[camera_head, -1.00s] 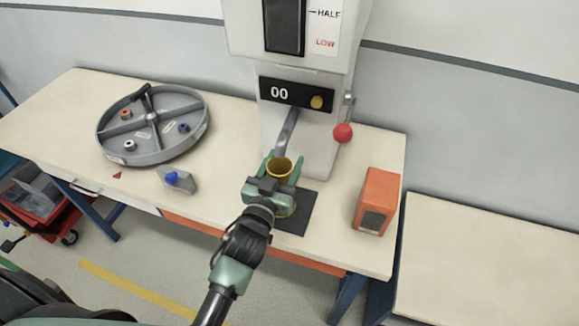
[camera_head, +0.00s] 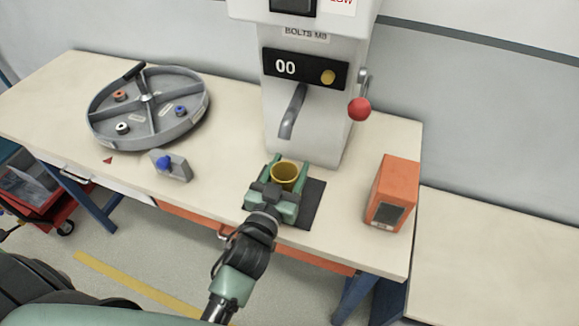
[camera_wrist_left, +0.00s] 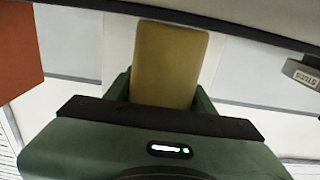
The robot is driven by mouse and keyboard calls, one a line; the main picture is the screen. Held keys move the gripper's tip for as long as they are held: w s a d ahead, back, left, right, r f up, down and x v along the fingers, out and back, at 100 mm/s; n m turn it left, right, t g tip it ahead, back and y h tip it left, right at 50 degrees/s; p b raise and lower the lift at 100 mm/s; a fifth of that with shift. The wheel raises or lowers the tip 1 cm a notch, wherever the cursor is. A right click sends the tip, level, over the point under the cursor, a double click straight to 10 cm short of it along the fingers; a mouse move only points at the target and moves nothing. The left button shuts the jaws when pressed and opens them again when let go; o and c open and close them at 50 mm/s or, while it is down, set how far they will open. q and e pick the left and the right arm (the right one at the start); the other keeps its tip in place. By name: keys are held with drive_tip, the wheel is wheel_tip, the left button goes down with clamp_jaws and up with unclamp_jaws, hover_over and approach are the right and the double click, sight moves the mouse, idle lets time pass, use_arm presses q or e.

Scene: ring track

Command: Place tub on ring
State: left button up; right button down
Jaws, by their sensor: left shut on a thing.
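A yellow tub (camera_head: 287,174) with an open top is upright between the fingers of my left gripper (camera_head: 286,180). The gripper is shut on it, in front of the dispenser and over or at the dark mat (camera_head: 312,204); I cannot tell whether the tub touches the mat. The tub also shows in the left wrist view (camera_wrist_left: 168,65), between the green fingers. The grey ring track (camera_head: 146,145) lies on the table at the left, a round tray with spokes and several small coloured parts in its sections. My right gripper is not in view.
The dispenser (camera_head: 304,120) has a spout (camera_head: 292,112) above and behind the tub and a red-knobbed lever (camera_head: 359,109). An orange box (camera_head: 393,190) stands at the right. A grey block with a blue knob (camera_head: 170,164) sits between ring and gripper.

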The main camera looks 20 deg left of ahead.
use_arm(q)
drive_tip(key=shift+s, duration=0.15)
drive_tip(key=o, duration=1)
drive_tip(key=shift+f, duration=0.1)
drive_tip(key=o, duration=0.4)
drive_tip(key=shift+f, duration=0.1)
drive_tip(key=shift+c, duration=0.2)
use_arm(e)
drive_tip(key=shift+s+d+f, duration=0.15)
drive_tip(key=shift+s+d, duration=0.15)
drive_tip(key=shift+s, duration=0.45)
use_arm(q)
drive_tip(key=shift+r, duration=0.25)
drive_tip(key=s+b, duration=0.2)
drive_tip(key=s, duration=0.9)
drive_tip(key=shift+a, duration=0.15)
drive_tip(key=shift+s, duration=0.45)
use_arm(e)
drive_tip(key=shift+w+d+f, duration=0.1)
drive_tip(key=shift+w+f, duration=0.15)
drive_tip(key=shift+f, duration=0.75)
